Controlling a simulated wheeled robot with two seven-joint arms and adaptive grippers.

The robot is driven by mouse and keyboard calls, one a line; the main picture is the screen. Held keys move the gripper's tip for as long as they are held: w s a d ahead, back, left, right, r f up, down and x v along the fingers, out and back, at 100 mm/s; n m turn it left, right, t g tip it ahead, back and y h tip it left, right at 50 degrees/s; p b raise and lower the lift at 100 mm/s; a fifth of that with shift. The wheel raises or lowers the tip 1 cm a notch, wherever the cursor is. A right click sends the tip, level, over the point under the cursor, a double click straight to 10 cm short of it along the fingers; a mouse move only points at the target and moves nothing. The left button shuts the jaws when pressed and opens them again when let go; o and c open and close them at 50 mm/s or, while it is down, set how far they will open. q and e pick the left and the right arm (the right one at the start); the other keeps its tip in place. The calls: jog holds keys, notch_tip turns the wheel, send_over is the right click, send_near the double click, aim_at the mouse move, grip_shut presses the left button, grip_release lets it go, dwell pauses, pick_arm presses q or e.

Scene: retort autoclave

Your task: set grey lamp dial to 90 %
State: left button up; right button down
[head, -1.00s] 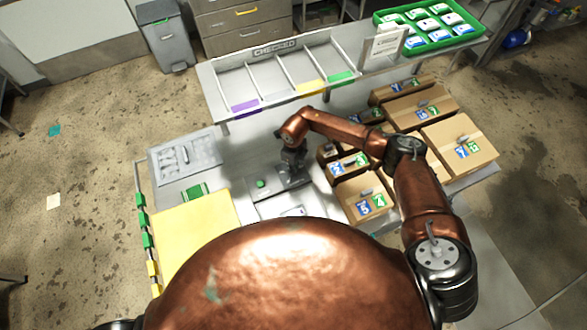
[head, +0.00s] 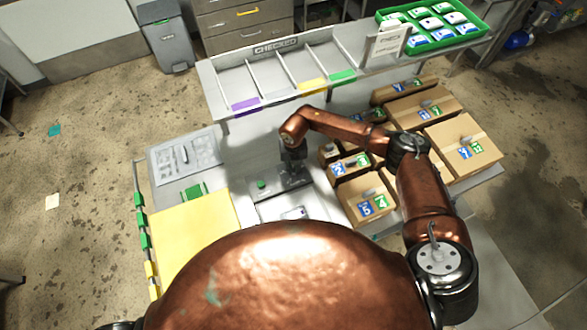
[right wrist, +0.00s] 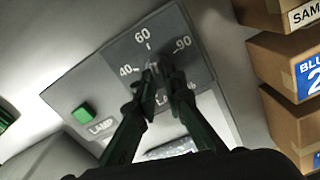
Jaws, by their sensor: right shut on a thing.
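The grey lamp dial (right wrist: 155,69) sits on a dark scale panel marked 40, 60 and 90 in the right wrist view. My right gripper (right wrist: 158,72) is shut on the dial, one finger on each side. The fingers cover most of the dial, and I cannot read where its pointer stands. A green button (right wrist: 84,112) with a LAMP label is on the same grey lamp box (right wrist: 92,82). In the head view my right gripper (head: 292,170) reaches down onto this box, beside the green button (head: 262,184). My left gripper is not in view.
Labelled cardboard boxes (head: 366,192) stand close to the right of the lamp box. A yellow mat (head: 190,238) and a grey tray (head: 186,157) lie to the left. A divided CHECKED rack (head: 282,75) stands behind, with a green crate (head: 470,37) at its right.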

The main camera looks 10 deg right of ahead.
jog(key=m, duration=0.5)
jog(key=shift+w+a+m, duration=0.1)
jog(key=shift+a+m, duration=0.05)
jog(key=shift+m, duration=0.25)
jog(key=m+p, duration=0.1)
jog(key=m, duration=0.5)
jog(key=shift+w+a+p, duration=0.1)
jog(key=shift+p, duration=0.2)
jog(key=c, duration=2)
grip_release()
notch_tip(320, 180, up, 12)
jog(key=shift+r, duration=0.1)
